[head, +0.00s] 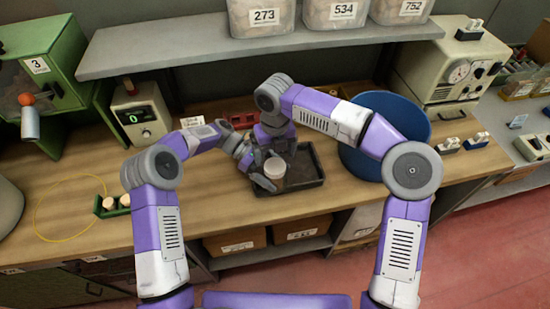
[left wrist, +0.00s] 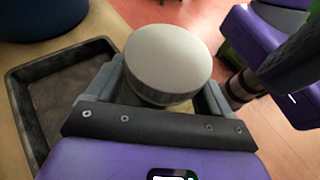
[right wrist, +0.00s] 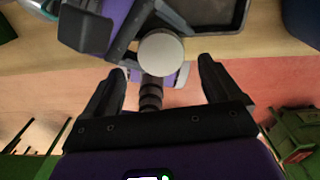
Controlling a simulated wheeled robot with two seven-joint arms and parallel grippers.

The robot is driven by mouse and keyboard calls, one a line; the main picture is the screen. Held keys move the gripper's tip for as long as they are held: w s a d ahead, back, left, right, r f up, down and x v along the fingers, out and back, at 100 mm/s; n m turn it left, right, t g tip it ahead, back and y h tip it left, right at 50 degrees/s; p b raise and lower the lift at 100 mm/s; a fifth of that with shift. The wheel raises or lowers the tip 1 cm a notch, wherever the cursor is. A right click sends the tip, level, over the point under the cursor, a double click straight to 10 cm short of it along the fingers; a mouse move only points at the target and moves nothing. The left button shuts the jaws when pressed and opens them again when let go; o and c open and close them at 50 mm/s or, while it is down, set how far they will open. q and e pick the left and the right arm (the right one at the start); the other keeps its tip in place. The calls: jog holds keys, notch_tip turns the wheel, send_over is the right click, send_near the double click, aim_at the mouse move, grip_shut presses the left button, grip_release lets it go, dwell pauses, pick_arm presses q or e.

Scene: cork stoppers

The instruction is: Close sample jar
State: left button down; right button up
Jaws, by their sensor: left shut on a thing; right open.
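The sample jar (head: 274,170) has a round pale lid (left wrist: 168,58) on top; I cannot tell how tightly it sits. My left gripper (head: 266,178) is shut on the jar's body below the lid, over the dark tray (head: 313,181). In the left wrist view the jar (left wrist: 160,101) shows between the fingers, its body mostly hidden. My right gripper (head: 268,150) is open and empty, close to the jar. In the right wrist view the lid (right wrist: 160,53) lies just past the open fingertips, roughly centred between them, with no finger touching it.
A blue round bin (head: 408,105) stands right of the tray, behind my right forearm. A green holder with corks (head: 112,204) and a yellow loop (head: 50,237) lie on the left of the bench. A shelf (head: 180,45) with clear bins runs above.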

jog(key=shift+o, duration=0.8)
notch_tip(320, 180, up, 12)
dwell(0.3)
